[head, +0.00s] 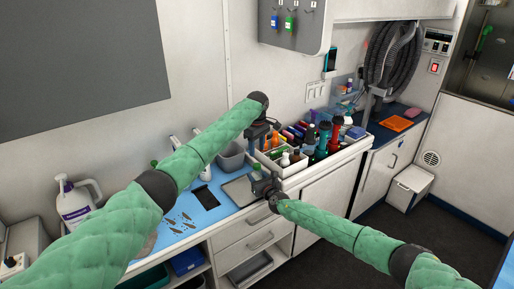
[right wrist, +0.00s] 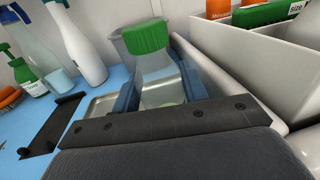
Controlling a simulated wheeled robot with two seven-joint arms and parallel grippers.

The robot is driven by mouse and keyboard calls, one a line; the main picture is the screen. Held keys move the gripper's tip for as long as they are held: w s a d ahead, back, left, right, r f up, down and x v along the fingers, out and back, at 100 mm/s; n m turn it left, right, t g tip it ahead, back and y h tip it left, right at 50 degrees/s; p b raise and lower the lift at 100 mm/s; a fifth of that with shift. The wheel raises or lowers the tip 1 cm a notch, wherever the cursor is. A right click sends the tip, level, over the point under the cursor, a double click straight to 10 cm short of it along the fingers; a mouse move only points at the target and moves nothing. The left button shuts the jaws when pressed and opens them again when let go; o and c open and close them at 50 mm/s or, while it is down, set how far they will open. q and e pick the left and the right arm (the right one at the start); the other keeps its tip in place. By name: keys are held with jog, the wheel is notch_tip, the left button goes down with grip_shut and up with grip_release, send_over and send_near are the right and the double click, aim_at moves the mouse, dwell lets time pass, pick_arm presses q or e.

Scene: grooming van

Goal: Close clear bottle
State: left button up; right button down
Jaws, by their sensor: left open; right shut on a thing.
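The clear bottle (right wrist: 160,75) shows in the right wrist view, see-through, with a ribbed green cap (right wrist: 147,37) at its far end. My right gripper (right wrist: 158,98) is shut on its body, one finger on each side. I cannot tell how the cap sits on the neck. In the head view my right gripper (head: 264,184) is at the counter's front edge, over the right side of the metal tray, and mostly hides the bottle. My left gripper (head: 262,132) is open, pointing down, higher and behind the right one, near the grey bin.
A metal tray (head: 238,191) lies on the blue counter mat beside a grey bin (head: 230,158). White organizer boxes with several bottles (right wrist: 240,55) stand close on the right. White and green spray bottles (right wrist: 28,78) and a black flat item (right wrist: 52,128) are at left.

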aim_at(257, 165)
pick_arm(q)
jog(key=n, duration=0.6)
dwell(0.3)
jog(key=shift+f, duration=4.05)
jog(key=c, duration=1)
